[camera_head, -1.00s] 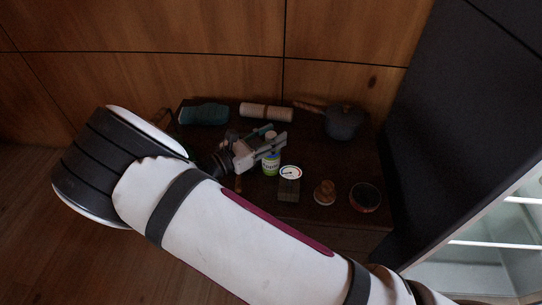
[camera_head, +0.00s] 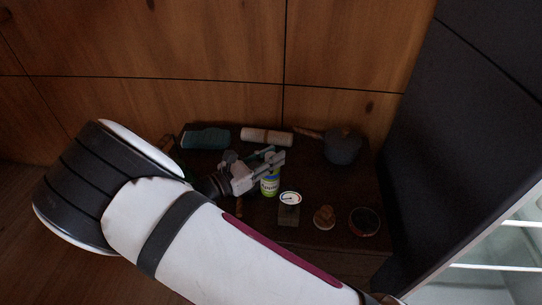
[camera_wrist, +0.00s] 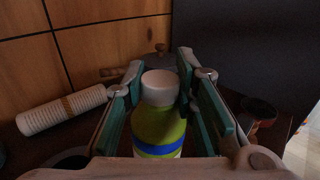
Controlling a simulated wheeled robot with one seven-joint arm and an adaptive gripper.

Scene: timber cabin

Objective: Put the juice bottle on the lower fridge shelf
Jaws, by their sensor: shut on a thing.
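The juice bottle (camera_wrist: 158,122) is green with a blue band and a white cap. It stands upright between the fingers of my gripper (camera_wrist: 160,88) in the wrist view. My gripper is shut on the bottle near its upper part. In the head view my gripper (camera_head: 272,163) reaches over the dark chest, with the bottle (camera_head: 269,187) below the fingers. I cannot tell whether its base touches the top. The fridge (camera_head: 490,250) is at the right edge, with pale lit shelves partly in view; its lower shelf cannot be singled out.
A dark panel (camera_head: 445,150) rises at the right.

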